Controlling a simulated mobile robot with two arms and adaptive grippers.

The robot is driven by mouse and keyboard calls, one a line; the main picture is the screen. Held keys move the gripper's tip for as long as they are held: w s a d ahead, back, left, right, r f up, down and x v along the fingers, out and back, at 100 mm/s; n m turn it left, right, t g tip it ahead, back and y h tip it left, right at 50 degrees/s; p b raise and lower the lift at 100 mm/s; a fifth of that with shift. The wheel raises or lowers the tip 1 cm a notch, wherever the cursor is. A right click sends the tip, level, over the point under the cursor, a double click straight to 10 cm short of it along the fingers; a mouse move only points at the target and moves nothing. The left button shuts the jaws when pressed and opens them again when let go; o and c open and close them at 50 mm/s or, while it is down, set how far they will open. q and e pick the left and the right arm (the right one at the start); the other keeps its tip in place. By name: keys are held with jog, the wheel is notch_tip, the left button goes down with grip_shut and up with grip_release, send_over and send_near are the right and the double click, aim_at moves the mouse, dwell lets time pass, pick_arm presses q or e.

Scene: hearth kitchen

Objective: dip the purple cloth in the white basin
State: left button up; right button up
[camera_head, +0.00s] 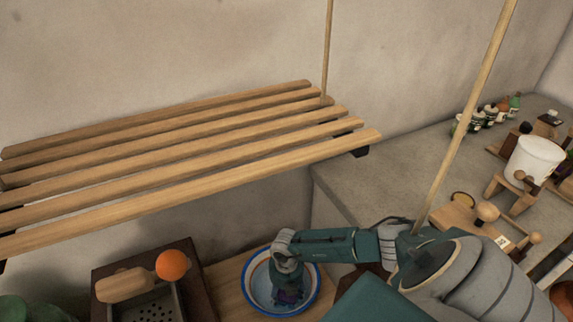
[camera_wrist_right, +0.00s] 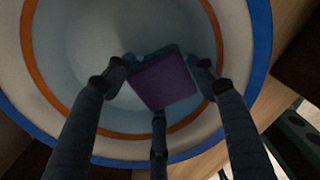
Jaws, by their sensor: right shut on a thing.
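The white basin (camera_head: 257,284) has a blue rim and an orange ring inside. It stands on a wooden surface at the bottom middle of the head view, and its pale inside fills much of the right wrist view (camera_wrist_right: 85,50). My right gripper (camera_head: 287,296) points down inside the basin's outline. It is shut on the purple cloth (camera_wrist_right: 163,83), a small squarish patch between the fingers. In the head view the cloth is mostly hidden by the gripper. I cannot tell whether it touches the basin's bottom. My left gripper is not in view.
A slatted wooden rack (camera_head: 180,160) hangs above and left of the basin. A dark grater-like box (camera_head: 150,306) with an orange ball (camera_head: 172,265) is left of the basin. A white pot (camera_head: 535,160) and several small items crowd the right ledge.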

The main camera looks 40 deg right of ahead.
notch_tip(320, 180, up, 12)
jog(key=p, duration=1.2)
jog(key=shift+r, duration=0.15)
